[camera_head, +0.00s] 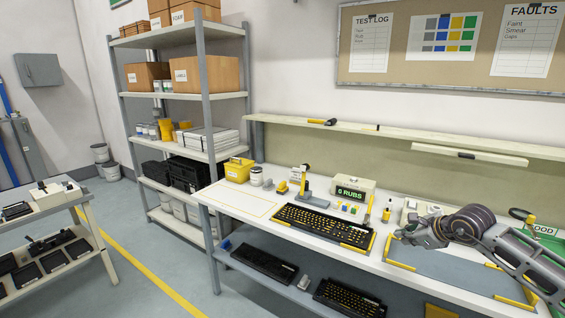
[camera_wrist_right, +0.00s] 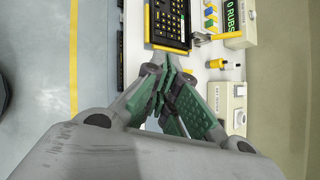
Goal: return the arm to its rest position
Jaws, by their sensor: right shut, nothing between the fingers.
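My right arm comes in from the right in the head view. Its gripper (camera_head: 408,234) hangs over the workbench, just right of the black keyboard (camera_head: 316,228) with yellow key legends, and is apart from it. In the right wrist view the gripper (camera_wrist_right: 165,72) has its green-padded fingers closed together with nothing between them. The keyboard (camera_wrist_right: 172,22) lies beyond the fingertips there. My left gripper is not in view.
A grey mat (camera_head: 440,277) lies under my right arm. More keyboards (camera_head: 265,262) sit on the lower shelf. A shelving rack (camera_head: 202,95) stands left.

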